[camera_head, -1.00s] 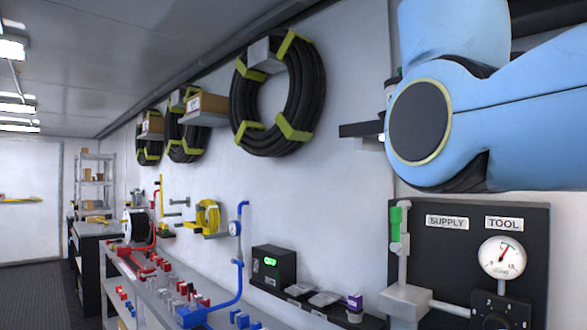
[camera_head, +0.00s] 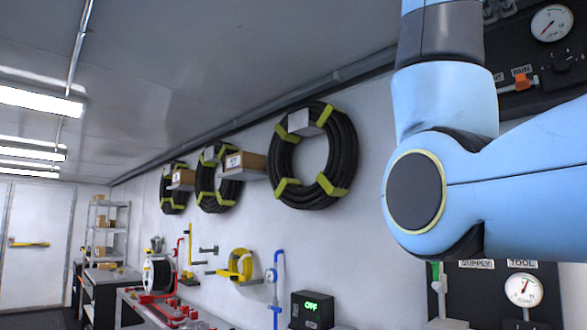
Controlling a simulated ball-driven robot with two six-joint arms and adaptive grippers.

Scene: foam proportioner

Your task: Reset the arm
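My arm (camera_head: 440,190), light blue with a dark round joint cap, fills the right side of the view. One link goes up out of the top edge and another goes out to the right. Neither of my grippers is in view, so I cannot see their fingers or anything they may hold.
The wall panel labelled SUPPLY and TOOL, with a gauge (camera_head: 523,290), is partly behind my arm. Another gauge (camera_head: 551,23) sits at top right. Hose coils (camera_head: 345,150) hang on the wall. A black box (camera_head: 312,311) reads OFF. Shelves (camera_head: 107,220) stand far left.

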